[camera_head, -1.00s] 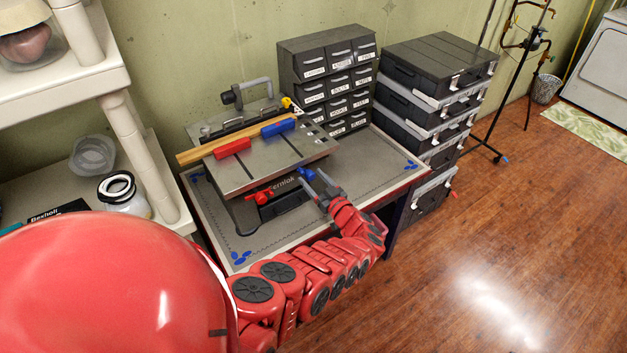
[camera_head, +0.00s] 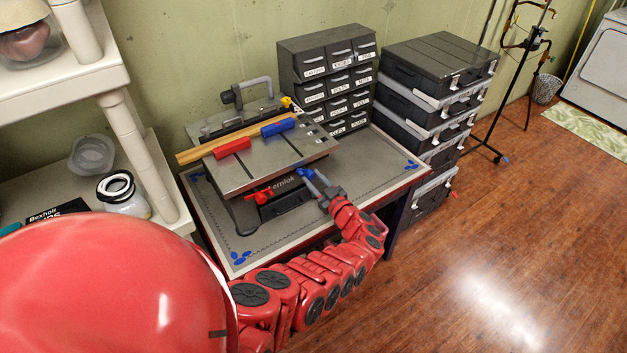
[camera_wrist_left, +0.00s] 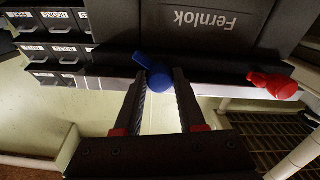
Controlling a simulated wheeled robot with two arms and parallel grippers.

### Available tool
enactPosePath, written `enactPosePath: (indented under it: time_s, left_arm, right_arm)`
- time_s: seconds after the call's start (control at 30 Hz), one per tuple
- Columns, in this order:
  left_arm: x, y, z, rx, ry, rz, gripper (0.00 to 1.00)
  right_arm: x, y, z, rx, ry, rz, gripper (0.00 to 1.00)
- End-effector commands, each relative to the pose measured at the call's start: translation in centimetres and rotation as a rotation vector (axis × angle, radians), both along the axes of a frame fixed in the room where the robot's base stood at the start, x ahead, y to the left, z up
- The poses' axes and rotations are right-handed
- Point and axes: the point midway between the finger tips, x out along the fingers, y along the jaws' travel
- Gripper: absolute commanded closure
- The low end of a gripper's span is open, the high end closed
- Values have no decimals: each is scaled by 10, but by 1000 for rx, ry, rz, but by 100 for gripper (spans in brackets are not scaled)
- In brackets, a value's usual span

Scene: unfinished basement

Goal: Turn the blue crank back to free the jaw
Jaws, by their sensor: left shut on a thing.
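The blue crank (camera_head: 306,174) is on the front of the grey bench vise table (camera_head: 262,166), at its right. In the left wrist view the blue crank (camera_wrist_left: 158,78) shows between the fingertips. My left gripper (camera_head: 315,182) comes from the front right and is shut on the crank; in the left wrist view its two fingers (camera_wrist_left: 160,85) flank the blue knob. A red crank (camera_head: 263,196) is at the left of the front; it also shows in the left wrist view (camera_wrist_left: 272,84). A blue jaw (camera_head: 278,127) and a red jaw (camera_head: 232,147) lie along a wooden strip (camera_head: 215,143) on top. My right gripper is not in view.
A black drawer cabinet (camera_head: 328,75) stands behind the vise table. Stacked black cases (camera_head: 437,75) stand to the right. A cream shelf (camera_head: 125,110) is close on the left. The worktable (camera_head: 385,164) has bare room at right, and the wooden floor (camera_head: 500,230) is open.

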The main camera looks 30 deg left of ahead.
Motion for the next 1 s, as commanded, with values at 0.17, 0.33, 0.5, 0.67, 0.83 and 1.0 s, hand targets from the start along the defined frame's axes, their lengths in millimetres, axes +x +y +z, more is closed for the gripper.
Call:
enactPosePath:
  time_s: [0.17,0.33,0.5,0.67,0.83,1.0]
  left_arm:
    - [0,0,-4,-61,-142,0,100]
    - [0,0,-6,-124,-292,1,100]
    - [0,0,-6,-185,-442,2,100]
    - [0,0,-8,-244,-582,3,100]
    - [1,0,-7,-305,-733,1,100]
    - [0,1,-8,-365,-883,4,100]
  right_arm:
    - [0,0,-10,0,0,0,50]
    - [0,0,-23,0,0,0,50]
    - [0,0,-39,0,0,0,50]
    - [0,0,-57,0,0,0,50]
    - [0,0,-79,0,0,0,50]
    - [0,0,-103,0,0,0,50]
